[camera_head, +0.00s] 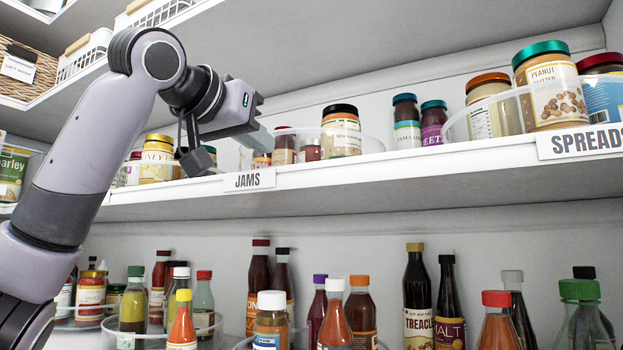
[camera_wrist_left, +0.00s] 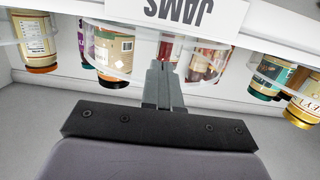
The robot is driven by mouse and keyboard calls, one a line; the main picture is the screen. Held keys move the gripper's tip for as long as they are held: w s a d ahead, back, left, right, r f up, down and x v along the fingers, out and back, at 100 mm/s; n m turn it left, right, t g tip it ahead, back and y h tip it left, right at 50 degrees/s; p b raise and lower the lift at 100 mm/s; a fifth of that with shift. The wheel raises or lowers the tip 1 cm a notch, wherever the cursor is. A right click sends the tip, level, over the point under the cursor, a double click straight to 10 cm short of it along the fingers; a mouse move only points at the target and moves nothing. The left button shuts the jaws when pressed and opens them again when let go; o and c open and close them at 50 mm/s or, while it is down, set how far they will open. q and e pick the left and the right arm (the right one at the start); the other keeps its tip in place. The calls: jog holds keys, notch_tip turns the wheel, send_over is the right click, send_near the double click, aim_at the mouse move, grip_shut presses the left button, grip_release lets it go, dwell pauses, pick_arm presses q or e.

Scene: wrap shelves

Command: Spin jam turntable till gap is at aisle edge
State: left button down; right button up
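The jam turntable is a clear, low-walled tray (camera_head: 371,143) on the upper shelf, behind the JAMS label (camera_head: 249,180). It holds a black-lidded jar (camera_head: 341,130) at its right and darker red jars (camera_head: 284,148) near its middle. My left gripper (camera_head: 268,143) reaches in from the left at the turntable's front left. My arm hides part of the turntable. My right gripper is out of view.
Honey jars (camera_head: 157,158) stand left of the turntable. The shelf's front edge (camera_head: 400,177) runs below. Bottles fill the lower shelf; another shelf is above.

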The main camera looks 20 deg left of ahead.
pick_arm(q)
jog(key=shift+d, duration=0.15)
jog(key=shift+d, duration=0.5)
jog(key=shift+s, duration=0.15)
jog(key=shift+s+d+f+b, duration=0.1)
jog(key=shift+s+b, duration=0.25)
jog(key=shift+s, duration=0.05)
jog(key=shift+s+b, duration=0.35)
jog(key=shift+s, duration=0.8)
jog(key=shift+s, duration=0.1)
jog(key=s+r+b, duration=0.1)
jog(key=s, duration=0.6)
jog(key=shift+a+b, duration=0.25)
jog(key=shift+b, duration=0.1)
jog(key=shift+r, duration=0.1)
